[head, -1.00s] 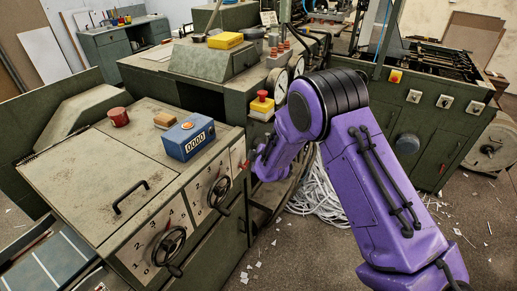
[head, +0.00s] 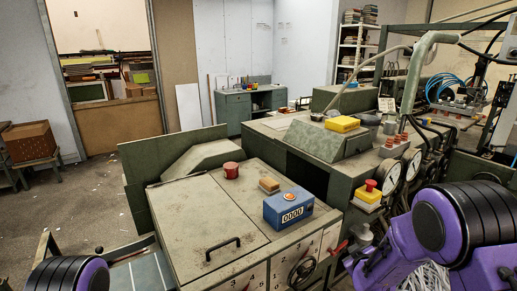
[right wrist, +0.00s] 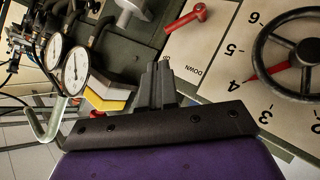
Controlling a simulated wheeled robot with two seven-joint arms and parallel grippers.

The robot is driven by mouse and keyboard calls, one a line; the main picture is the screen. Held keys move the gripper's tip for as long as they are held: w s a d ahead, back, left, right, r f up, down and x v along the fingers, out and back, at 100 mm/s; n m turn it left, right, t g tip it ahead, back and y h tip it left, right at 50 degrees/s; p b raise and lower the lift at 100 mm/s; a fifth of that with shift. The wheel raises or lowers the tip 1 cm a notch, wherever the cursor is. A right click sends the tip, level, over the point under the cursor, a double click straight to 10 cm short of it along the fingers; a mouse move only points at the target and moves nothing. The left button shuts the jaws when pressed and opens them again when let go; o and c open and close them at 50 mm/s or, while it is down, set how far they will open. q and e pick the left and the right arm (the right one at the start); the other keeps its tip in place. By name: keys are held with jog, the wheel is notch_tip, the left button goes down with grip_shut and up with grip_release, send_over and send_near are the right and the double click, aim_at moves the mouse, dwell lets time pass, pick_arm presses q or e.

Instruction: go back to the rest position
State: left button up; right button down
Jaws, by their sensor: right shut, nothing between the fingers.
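My right gripper (right wrist: 157,85) shows in the right wrist view with its dark fingers together and nothing between them. It is in front of the feeder's dial panel (right wrist: 215,65), beside a red lever (right wrist: 187,24) and a black handwheel (right wrist: 300,52). I cannot tell from this view whether it touches the panel. In the head view my purple right arm comes in at the lower right, and its fingertips are hard to make out near the panel. At the lower left only a dark joint of my left arm shows; the left gripper is out of frame.
The green feeder cabinet (head: 185,215) fills the middle. A red emergency button (head: 370,185) and gauges (head: 391,175) are near my right arm. Open floor lies at the left.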

pick_arm(q)
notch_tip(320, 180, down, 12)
jog(key=b, duration=1.1)
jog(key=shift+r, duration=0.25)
pick_arm(e)
jog(key=s+a+f+m+g, duration=0.2)
jog(key=s+f+m+g, duration=0.2)
jog(key=s+f, duration=1.1)
jog(key=s+a+f+m+g, duration=0.2)
jog(key=s+f+m+g, duration=0.2)
jog(key=s+f, duration=1.2)
jog(key=s+m, duration=0.3)
jog(key=s, duration=0.5)
jog(key=shift+s+a+f+g, duration=0.15)
jog(key=shift+s+g, duration=0.15)
jog(key=shift+s, duration=0.1)
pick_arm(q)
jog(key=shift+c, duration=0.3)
